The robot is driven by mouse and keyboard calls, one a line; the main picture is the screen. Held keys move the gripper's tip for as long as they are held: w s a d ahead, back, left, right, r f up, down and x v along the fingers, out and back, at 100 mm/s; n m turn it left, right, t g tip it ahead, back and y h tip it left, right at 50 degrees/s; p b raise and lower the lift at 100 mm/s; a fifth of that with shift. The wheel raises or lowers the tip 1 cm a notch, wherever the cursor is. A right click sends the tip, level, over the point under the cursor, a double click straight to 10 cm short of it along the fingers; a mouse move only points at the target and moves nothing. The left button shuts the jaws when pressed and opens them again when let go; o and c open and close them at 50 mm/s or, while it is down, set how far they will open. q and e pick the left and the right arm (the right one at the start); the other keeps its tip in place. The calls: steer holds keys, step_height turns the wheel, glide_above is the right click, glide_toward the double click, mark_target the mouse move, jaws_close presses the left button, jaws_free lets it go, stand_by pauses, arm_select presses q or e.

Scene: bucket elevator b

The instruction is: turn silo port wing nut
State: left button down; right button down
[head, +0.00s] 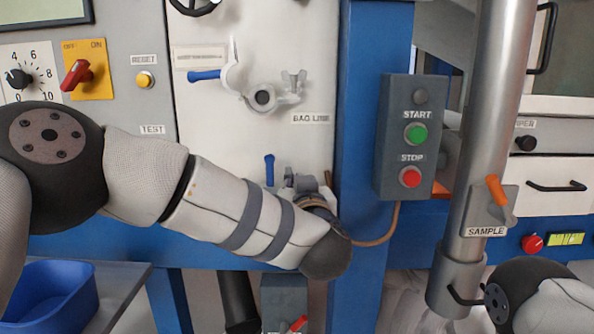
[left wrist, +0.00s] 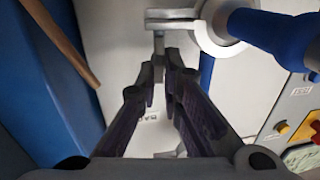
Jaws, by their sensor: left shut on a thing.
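My left arm crosses the head view from the left. Its gripper (head: 302,186) is at the lower port, largely hidden behind my wrist. In the left wrist view the gripper fingertips (left wrist: 168,62) are shut together at the end of a metal stem (left wrist: 158,43), on what appears to be the wing nut, mostly covered by the fingers. The stem comes from a grey ring clamp (left wrist: 218,30) with a blue handle (left wrist: 255,30). That blue handle points up in the head view (head: 269,168). My right gripper is not visible; only part of my right arm shows at the lower right.
Above is another clamp port (head: 262,98) with its own wing nut (head: 293,82), beside the BAG LINE label (head: 311,118). A blue post (head: 365,120) and a START/STOP box (head: 407,140) stand to the right. A metal pipe (head: 490,120) is farther right.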

arm_select(q)
steer(key=shift+a+f+m+g+h+b, duration=0.15)
steer(key=shift+m+g+h, duration=0.3)
steer(key=shift+m+h, duration=1.35)
steer(key=shift+a+r+m+g+h+b, duration=0.1)
steer(key=shift+a+m+g+h, duration=0.3)
steer(key=shift+m+h, duration=1.35)
steer(key=shift+a+f+m+g+h+b, duration=0.15)
steer(key=shift+m+g+h, duration=0.5)
steer(key=shift+h, duration=2.2)
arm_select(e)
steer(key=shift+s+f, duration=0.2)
arm_select(q)
steer(key=shift+d+r, duration=0.1)
steer(key=shift+r, duration=0.05)
steer(key=c, duration=1.6)
jaws_free()
